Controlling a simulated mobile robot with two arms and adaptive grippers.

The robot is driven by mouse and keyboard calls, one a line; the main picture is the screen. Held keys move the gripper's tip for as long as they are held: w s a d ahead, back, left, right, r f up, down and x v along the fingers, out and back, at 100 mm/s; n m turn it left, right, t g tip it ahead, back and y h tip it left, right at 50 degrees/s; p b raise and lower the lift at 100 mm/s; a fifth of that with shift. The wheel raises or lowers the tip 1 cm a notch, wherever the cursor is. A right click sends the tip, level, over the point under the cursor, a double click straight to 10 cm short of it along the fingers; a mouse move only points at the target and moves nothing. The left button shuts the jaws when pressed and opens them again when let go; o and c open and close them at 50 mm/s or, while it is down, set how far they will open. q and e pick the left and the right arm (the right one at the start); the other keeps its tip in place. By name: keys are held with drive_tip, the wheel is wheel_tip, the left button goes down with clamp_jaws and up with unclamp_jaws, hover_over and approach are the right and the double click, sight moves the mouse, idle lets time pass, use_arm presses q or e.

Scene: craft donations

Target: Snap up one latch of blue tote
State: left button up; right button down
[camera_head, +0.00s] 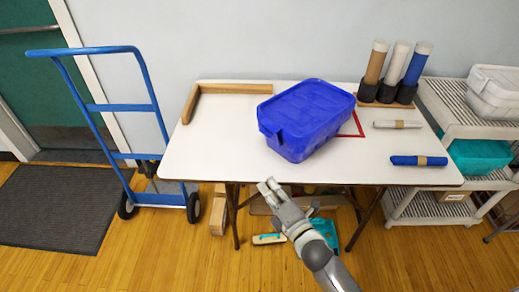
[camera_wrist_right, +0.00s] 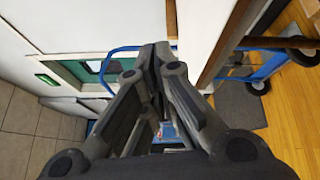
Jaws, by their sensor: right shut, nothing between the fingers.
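The blue tote (camera_head: 308,108) stands lidded on the white table (camera_head: 215,135), turned at an angle, partly over a red outline on the tabletop. A latch (camera_head: 270,133) shows on its near left end; I cannot tell whether it is up or down. My right gripper (camera_head: 268,186) is in front of the table's near edge, below and apart from the tote. Its fingers are shut and empty, as the right wrist view also shows (camera_wrist_right: 155,55). The tote does not show clearly in the right wrist view. My left gripper is not in view.
A wooden corner piece (camera_head: 230,88) lies at the table's back left. Upright rolls (camera_head: 395,68) stand at the back right, with a blue roll (camera_head: 415,160) and a pale roll (camera_head: 398,124) nearer. A blue hand truck (camera_head: 120,108) stands left, a shelf (camera_head: 450,120) right. The table's front left is clear.

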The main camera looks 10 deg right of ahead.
sight(271, 134)
drive_tip(key=w+r+n+p, duration=0.1)
drive_tip(key=w+r, duration=0.4)
drive_tip(key=w, duration=0.6)
drive_tip(key=shift+w+r+t+y+p, duration=0.3)
drive_tip(key=shift+r+p, duration=0.1)
drive_tip(key=shift+p, duration=0.25)
drive_tip(key=r+m+p, duration=0.1)
drive_tip(key=p, duration=0.1)
drive_tip(key=d+r+m+p, duration=0.1)
drive_tip(key=shift+w+d+r+p, duration=0.2)
drive_tip(key=shift+w+p, duration=0.2)
